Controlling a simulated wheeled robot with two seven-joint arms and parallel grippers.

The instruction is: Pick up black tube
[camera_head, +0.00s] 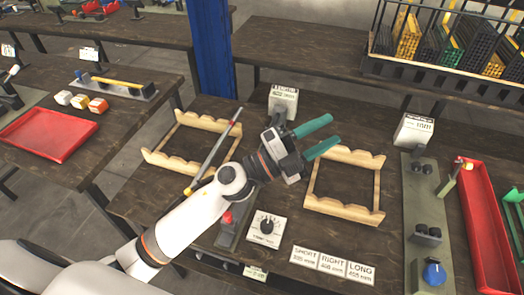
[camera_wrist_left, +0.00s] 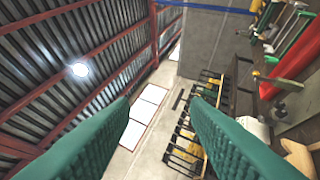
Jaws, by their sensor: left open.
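Black tubes (camera_head: 480,42) stand bundled in the black wire rack (camera_head: 440,77) on the far table, at the upper right of the head view. Yellow and green bundles stand beside them. My left gripper (camera_head: 333,128) is open and empty above the near table, its two teal fingers pointing right. It is well to the left of the rack and nearer to me. In the left wrist view the fingers (camera_wrist_left: 160,128) are spread with nothing between them. That view looks out across the hall, and I cannot make out a black tube there for certain. My right gripper is not in view.
Two wooden cradles (camera_head: 344,211) stand on the near table, with a grey rod (camera_head: 214,149) across the left one. A blue post (camera_head: 212,45) rises behind.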

